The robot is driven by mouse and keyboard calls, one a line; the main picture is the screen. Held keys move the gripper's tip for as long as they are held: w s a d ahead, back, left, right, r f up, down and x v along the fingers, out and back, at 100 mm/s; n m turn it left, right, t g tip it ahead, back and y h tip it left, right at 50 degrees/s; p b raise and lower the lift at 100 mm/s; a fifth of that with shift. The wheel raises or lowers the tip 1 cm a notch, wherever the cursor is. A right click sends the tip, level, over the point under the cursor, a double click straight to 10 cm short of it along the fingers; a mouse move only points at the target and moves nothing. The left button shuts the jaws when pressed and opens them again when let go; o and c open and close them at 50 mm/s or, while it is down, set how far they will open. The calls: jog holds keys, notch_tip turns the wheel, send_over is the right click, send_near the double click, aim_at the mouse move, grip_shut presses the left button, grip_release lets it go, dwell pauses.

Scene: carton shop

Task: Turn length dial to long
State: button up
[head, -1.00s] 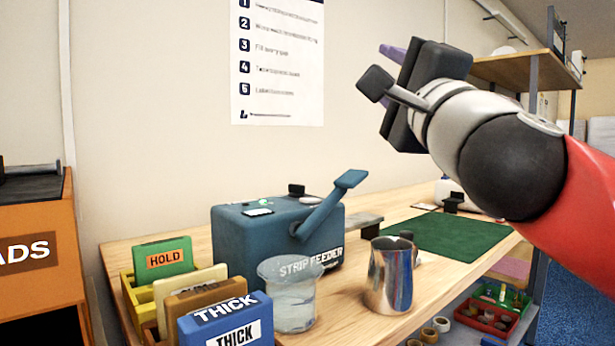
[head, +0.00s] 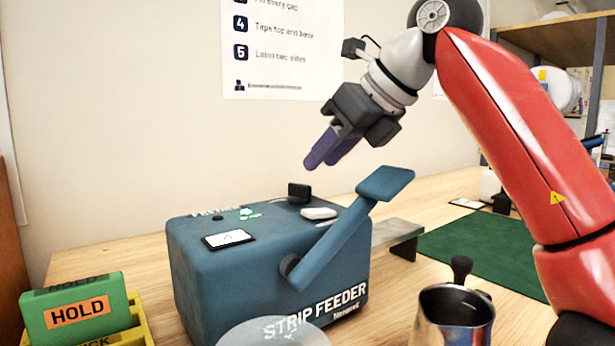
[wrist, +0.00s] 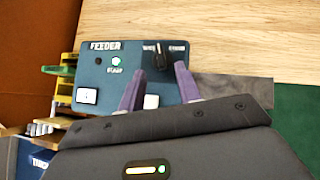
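The blue strip feeder (head: 190,270) stands on the wooden bench; its top also shows in the wrist view (wrist: 112,80). A black dial knob (head: 299,191) sits at the back of its top, between two small labels in the wrist view (wrist: 160,58) that I cannot read clearly. My gripper (head: 322,160) hangs above the feeder, apart from it, with purple fingers pointing down. In the wrist view the fingers (wrist: 157,84) are apart and empty, with the knob just beyond the gap between their tips.
The feeder has a raised blue lever (head: 340,235), a lit green button (head: 246,213), a white pad (head: 319,213) and a small screen (head: 228,239). A metal jug (head: 452,318) and clear cup (head: 268,334) stand in front. A green HOLD box (head: 76,310) is left.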

aim_at(300, 184)
jog(key=x, duration=0.6)
jog(key=shift+f, duration=0.15)
jog(key=shift+c, duration=0.2)
grip_shut()
